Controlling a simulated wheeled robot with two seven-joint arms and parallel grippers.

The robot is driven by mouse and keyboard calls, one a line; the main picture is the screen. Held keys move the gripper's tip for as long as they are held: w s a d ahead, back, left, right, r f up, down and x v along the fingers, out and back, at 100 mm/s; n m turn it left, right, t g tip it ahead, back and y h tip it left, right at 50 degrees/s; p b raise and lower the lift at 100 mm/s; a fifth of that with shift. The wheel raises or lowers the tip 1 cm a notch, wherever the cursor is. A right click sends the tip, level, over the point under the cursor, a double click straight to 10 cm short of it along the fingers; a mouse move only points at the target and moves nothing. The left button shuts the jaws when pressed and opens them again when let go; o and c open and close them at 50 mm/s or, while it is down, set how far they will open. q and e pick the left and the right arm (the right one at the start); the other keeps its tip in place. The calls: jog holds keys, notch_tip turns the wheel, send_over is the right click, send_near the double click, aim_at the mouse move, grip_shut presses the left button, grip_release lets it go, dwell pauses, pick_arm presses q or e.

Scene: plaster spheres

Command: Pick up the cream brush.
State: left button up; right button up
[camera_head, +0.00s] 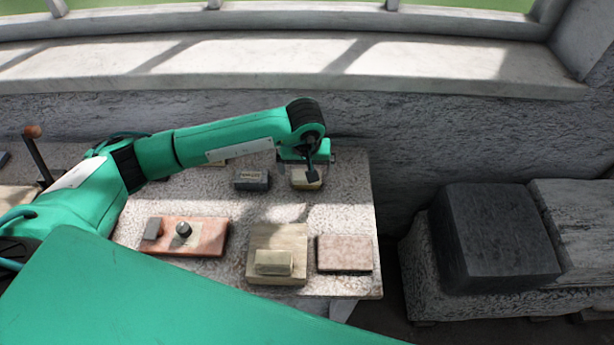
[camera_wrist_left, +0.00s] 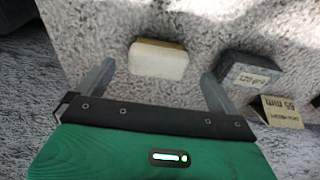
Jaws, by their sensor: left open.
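The cream brush looks like a small pale block with rounded edges and lies on the speckled table. In the wrist view the cream brush (camera_wrist_left: 158,60) is just ahead of my fingers, roughly centred between them. In the head view the cream brush (camera_head: 306,179) is near the table's back right, partly covered by my gripper. My left gripper (camera_head: 312,174) is above it, at the end of the green arm. In the wrist view its fingers (camera_wrist_left: 158,75) are spread apart with nothing held. I cannot tell the exact height gap. My right gripper is not in view.
A reddish board (camera_head: 208,238), a wooden board (camera_head: 290,236) bearing a pale block (camera_head: 273,262), and a pinkish slab (camera_head: 344,254) lie nearer the front.

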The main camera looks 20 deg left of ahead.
pick_arm(q)
jog(key=shift+f, duration=0.2)
jog(key=f+p, duration=0.1)
jog(key=f, duration=0.1)
jog(key=f+p, duration=0.1)
jog(key=f, duration=0.1)
jog(key=shift+w+f, duration=0.1)
jog(key=shift+w, duration=0.3)
jog(key=shift+w+f, duration=0.1)
jog(key=shift+f, duration=0.2)
jog(key=shift+c, duration=0.9)
jog(key=c, duration=0.9)
